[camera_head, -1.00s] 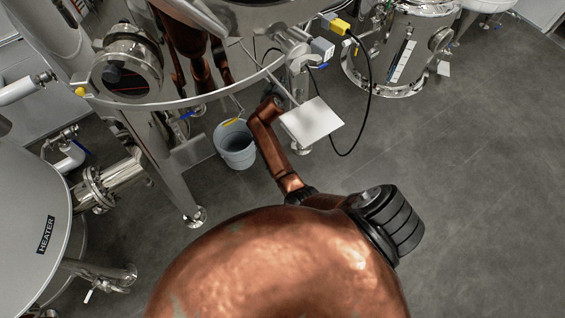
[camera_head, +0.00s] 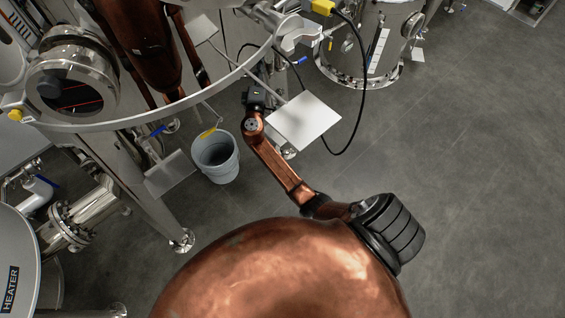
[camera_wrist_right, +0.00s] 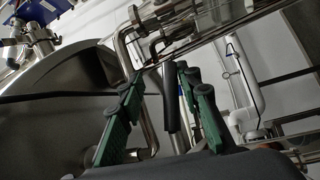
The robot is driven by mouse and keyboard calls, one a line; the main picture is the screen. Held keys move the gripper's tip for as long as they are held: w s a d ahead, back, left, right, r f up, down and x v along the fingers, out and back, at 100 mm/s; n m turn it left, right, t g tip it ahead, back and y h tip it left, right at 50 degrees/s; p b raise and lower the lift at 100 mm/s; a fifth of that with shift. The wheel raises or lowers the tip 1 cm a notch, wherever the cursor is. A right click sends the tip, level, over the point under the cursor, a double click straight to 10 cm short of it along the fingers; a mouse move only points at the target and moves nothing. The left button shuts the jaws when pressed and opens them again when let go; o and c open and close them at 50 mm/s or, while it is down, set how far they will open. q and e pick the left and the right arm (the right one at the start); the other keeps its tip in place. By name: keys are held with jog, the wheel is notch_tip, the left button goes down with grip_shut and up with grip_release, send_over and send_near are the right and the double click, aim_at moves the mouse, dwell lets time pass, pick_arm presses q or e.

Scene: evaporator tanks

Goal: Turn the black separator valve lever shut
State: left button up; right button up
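My right gripper (camera_head: 256,98) is at the end of my copper arm, below the big steel tank and next to a white plate. In the right wrist view its two green fingers (camera_wrist_right: 160,72) are spread apart. A black lever handle (camera_wrist_right: 171,98) stands upright in the picture between them, with visible gaps on both sides. Its upper end meets steel piping. I cannot tell how deep it lies between the fingers. The lever cannot be made out in the head view. My left gripper is out of view.
A grey bucket (camera_head: 215,156) with a yellow-handled valve above it stands left of my arm. A white plate (camera_head: 303,121) is close to the right of the gripper. A black cable (camera_head: 358,105) hangs beyond it. The floor at right is clear.

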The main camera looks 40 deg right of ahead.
jog(key=a, duration=0.1)
jog(key=s+a, duration=0.1)
jog(key=shift+s+a+f, duration=0.2)
jog(key=shift+a+f, duration=0.15)
jog(key=shift+a, duration=0.05)
jog(key=s+a, duration=0.2)
jog(key=s, duration=0.3)
notch_tip(320, 180, down, 22)
jog(key=s+n+g+y, duration=0.1)
jog(key=g+y, duration=0.2)
jog(key=y, duration=0.1)
jog(key=s+a+f+g+y, duration=0.1)
jog(key=s+f, duration=0.4)
jog(key=f, duration=0.5)
jog(key=s+f+g+y, duration=0.2)
jog(key=s+f, duration=0.3)
jog(key=f, duration=0.5)
jog(key=shift+s+a+f+m+y+p, duration=0.2)
jog(key=shift+a+f+m+y+p, duration=0.15)
jog(key=shift+y+p, duration=0.1)
jog(key=shift+c, duration=0.6)
